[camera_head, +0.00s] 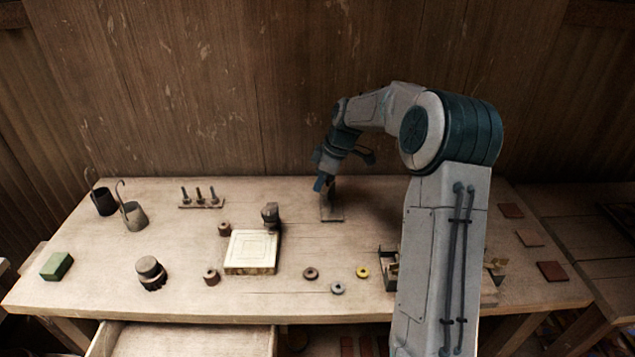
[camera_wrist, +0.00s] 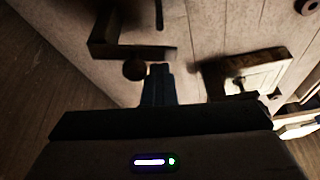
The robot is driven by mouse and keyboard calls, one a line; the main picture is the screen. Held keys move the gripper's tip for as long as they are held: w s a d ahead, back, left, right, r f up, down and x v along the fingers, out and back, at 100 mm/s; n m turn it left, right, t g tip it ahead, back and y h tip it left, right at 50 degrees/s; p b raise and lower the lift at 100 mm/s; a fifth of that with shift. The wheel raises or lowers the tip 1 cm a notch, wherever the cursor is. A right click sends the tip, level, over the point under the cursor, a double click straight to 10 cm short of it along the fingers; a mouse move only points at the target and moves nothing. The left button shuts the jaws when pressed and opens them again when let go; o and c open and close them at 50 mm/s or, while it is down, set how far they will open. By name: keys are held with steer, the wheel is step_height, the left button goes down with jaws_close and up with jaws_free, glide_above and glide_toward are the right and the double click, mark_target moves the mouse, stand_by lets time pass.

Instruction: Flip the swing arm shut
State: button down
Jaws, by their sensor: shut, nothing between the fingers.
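The swing arm (camera_wrist: 130,50) seems to be the dark bar with a round knob (camera_wrist: 135,70) at its end in the wrist view; a bracket shows beside it. In the head view a small upright fixture on a flat base (camera_head: 331,213) stands at the back middle of the table, partly hidden by my gripper. My gripper (camera_head: 320,186) points down at this fixture. In the wrist view my fingertips (camera_wrist: 160,70) are shut and empty, close to the right of the knob. I cannot tell whether they touch it.
Several rings lie in front. My arm hides part of the right side.

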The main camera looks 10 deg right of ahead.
steer(key=shift+w+d+r, duration=0.2)
steer(key=shift+w+d, duration=0.05)
steer(key=shift+d, duration=0.4)
steer(key=shift+w+d+f, duration=0.1)
steer(key=shift+w+d, duration=0.05)
steer(key=shift+d, duration=0.05)
steer(key=shift+w+a+f, duration=0.1)
steer(key=shift+a, duration=0.15)
steer(key=w+a, duration=0.1)
steer(key=a, duration=0.4)
steer(key=v, duration=1)
steer(key=shift+s+d+b, duration=0.2)
steer(key=shift+d+b, duration=0.05)
steer(key=shift+b, duration=0.2)
